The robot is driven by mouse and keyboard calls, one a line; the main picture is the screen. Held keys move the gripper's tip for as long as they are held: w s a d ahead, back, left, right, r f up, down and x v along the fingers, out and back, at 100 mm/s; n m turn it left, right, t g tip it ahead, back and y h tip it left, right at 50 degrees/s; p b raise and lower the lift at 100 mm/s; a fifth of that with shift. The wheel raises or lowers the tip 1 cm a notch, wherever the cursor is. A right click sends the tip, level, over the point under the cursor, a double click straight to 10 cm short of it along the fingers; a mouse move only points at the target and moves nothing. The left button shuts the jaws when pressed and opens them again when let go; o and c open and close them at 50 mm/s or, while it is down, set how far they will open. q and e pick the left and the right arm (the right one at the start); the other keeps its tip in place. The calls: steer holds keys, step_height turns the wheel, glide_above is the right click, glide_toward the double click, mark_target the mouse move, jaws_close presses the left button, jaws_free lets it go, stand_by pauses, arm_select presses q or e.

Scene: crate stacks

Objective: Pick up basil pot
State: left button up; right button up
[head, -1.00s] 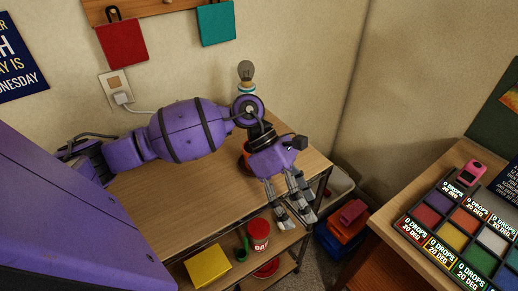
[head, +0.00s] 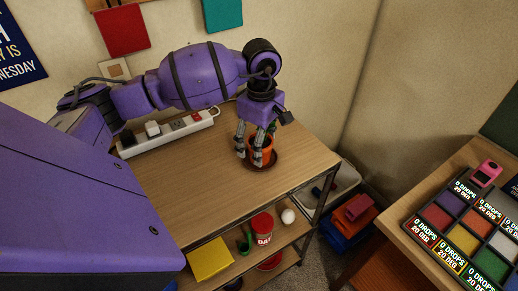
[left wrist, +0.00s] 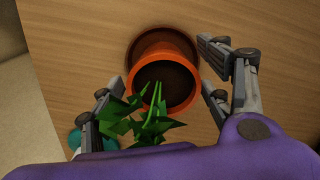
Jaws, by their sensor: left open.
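The basil pot (head: 267,151) is a small orange pot on a dark saucer (head: 270,165) on the wooden shelf top. In the left wrist view the pot (left wrist: 186,66) shows dark soil and green basil leaves (left wrist: 150,122) leaning toward the camera. The saucer (left wrist: 133,49) shows behind it. My left gripper (head: 254,156) points down at the pot. In the left wrist view the left gripper (left wrist: 160,92) is open, its fingers on either side of the pot. Some gap shows beside the pot; contact cannot be told. My right gripper is not in view.
A white power strip (head: 165,134) lies at the back of the shelf top (head: 200,185). The lower shelf holds a yellow block (head: 209,259), a red can (head: 261,226) and a white ball (head: 288,216). A table with coloured trays (head: 463,240) stands right. The front of the top is clear.

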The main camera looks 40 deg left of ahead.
arm_select(q)
steer(key=shift+f, duration=0.3)
steer(key=c, duration=1.5)
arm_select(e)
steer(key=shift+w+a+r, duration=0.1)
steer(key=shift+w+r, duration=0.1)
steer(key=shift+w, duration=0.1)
arm_select(q)
steer(key=shift+r, duration=0.1)
